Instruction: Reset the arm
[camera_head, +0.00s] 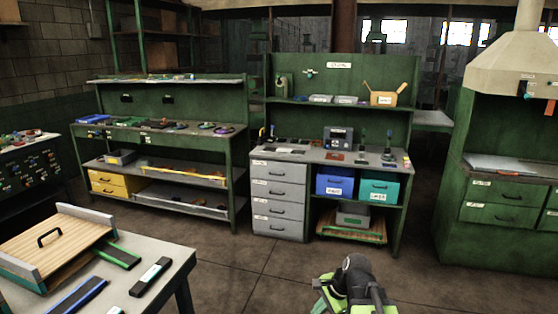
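Part of my own arm (352,290) shows at the bottom edge, right of the middle. It has a dark rounded top and bright green pieces on its sides. The picture's lower edge cuts it off. I cannot make out any gripper fingers, and no held object shows. The visible part of the arm stands over the floor, apart from the benches and the near table.
A near table (150,250) at lower left bears a wooden board with a handle (55,240) and dark strips. Behind stand a green workbench (235,150), grey drawers (278,200) and a hooded green cabinet (490,235). The middle floor (260,275) is clear.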

